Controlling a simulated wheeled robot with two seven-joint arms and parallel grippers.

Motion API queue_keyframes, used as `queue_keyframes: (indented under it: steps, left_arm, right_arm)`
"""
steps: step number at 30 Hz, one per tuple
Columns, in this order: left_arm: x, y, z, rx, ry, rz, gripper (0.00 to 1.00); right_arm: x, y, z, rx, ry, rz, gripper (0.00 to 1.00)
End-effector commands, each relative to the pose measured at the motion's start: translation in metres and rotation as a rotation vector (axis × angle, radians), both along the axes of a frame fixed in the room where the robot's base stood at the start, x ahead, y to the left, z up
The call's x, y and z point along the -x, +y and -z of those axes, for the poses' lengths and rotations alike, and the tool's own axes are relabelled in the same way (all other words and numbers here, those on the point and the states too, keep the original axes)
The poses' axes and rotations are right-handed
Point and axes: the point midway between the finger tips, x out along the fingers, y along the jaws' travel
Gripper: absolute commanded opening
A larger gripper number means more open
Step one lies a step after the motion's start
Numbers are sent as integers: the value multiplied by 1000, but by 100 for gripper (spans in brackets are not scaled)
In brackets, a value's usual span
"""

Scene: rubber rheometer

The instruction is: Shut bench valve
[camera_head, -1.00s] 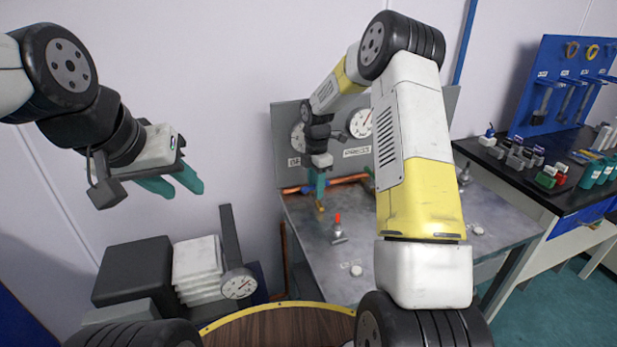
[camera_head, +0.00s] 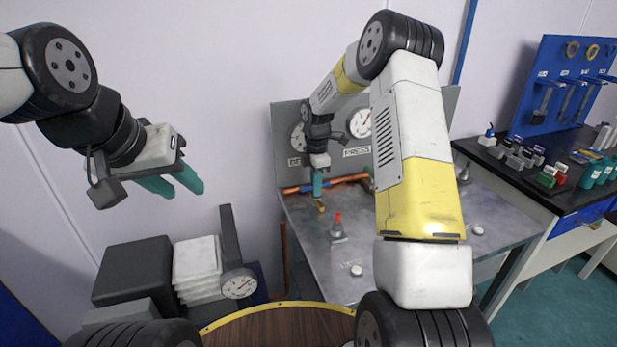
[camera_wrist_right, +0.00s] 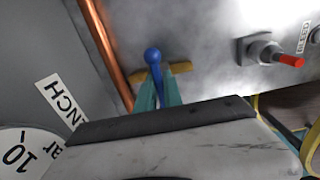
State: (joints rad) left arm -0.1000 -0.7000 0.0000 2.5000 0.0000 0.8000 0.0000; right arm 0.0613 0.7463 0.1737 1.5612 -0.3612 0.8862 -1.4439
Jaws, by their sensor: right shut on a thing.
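The bench valve shows in the right wrist view as a blue ball-ended handle (camera_wrist_right: 153,56) above a yellow brass body (camera_wrist_right: 181,68) beside a copper pipe. My right gripper (camera_wrist_right: 158,88) is shut on the blue handle, with its teal fingers on either side and the ball end showing past the tips. In the head view my right gripper (camera_head: 318,185) is at the back left of the steel bench, by the copper pipe, with a brass part (camera_head: 320,207) just below it. The fingers hide much of the handle there. My left gripper (camera_head: 172,184) is open and empty, raised at the left.
A red-tipped bleed valve (camera_head: 338,227) stands on the bench (camera_head: 400,265) in front of the right gripper. Gauges (camera_head: 360,123) are on the panel behind. White blocks (camera_head: 197,268) and a dial gauge (camera_head: 239,284) are at lower left.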

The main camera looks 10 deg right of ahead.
Motion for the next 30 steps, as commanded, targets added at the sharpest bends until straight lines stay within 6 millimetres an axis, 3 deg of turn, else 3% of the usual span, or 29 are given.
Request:
queue_keyframes:
  steps: [1, 3, 4, 14, 25, 30]
  left_arm:
    - [0, 0, 0, 0, 0, 0, 36]
    - [0, 0, 0, 0, 0, 0, 36]
    - [0, 0, 0, 0, 0, 0, 36]
    - [0, 0, 0, 0, 0, 0, 36]
    - [0, 0, 0, 0, 0, 0, 36]
    - [0, 0, 0, 0, 0, 0, 36]
  right_arm:
    - [0, 0, -1, -1, -2, 2, 17]
    - [0, 0, -1, -1, -2, 1, 31]
    - [0, 0, -1, 0, -2, 1, 33]
    - [0, 0, -3, 0, -2, 0, 33]
    - [-1, 0, -59, 0, -5, 0, 33]
    - [-1, 0, -75, -2, -3, 0, 33]
